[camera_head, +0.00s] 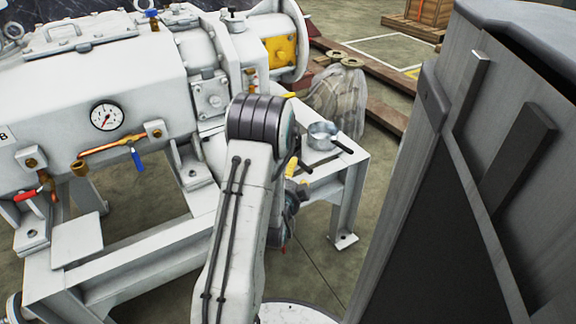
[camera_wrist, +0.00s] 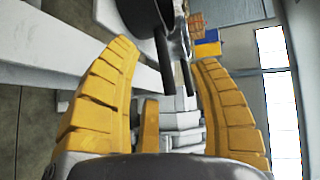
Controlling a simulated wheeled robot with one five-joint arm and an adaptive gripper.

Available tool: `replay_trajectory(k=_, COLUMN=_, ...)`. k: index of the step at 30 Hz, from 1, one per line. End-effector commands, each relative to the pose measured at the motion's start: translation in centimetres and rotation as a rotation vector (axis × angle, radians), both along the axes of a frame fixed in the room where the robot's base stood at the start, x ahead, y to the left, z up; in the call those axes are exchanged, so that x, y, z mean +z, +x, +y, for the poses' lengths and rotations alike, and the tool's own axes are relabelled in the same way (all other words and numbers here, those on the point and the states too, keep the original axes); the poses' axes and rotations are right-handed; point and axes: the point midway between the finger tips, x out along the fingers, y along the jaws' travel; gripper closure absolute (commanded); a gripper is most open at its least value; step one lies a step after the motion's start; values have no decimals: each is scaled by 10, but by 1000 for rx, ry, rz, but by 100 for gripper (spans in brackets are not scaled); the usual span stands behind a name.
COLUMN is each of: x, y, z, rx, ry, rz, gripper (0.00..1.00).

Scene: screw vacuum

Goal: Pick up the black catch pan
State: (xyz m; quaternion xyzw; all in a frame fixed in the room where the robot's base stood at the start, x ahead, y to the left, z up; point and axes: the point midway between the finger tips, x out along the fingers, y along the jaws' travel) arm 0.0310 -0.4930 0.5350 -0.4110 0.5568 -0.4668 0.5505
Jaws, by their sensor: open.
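The black catch pan (camera_wrist: 138,14) shows at the top of the wrist view as a dark rounded shape, cut off by the frame edge. Its dark handle (camera_wrist: 164,65) points down between the fingers of my gripper (camera_wrist: 165,56). The yellow fingers are open, one on each side, with a gap to the handle. In the head view my arm hides most of the gripper and the pan's body; a short dark handle (camera_head: 305,167) shows beside the arm. A grey metal pan (camera_head: 323,134) with a black handle sits close by on the white stand (camera_head: 350,168).
A second dark handle (camera_wrist: 187,76) also lies between the fingers. The large white pump (camera_head: 150,100) fills the left of the head view. A tall grey cabinet (camera_head: 430,200) blocks the right. A wrapped bundle (camera_head: 340,98) stands behind the stand.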

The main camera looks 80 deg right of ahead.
Motion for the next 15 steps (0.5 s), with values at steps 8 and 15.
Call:
replay_trajectory(k=8, x=-10, y=-12, z=-17, rx=-25, ry=-17, rz=-20, gripper=45)
replay_trajectory(k=15, x=-14, y=-12, z=-36, rx=-23, ry=-19, rz=-18, gripper=45)
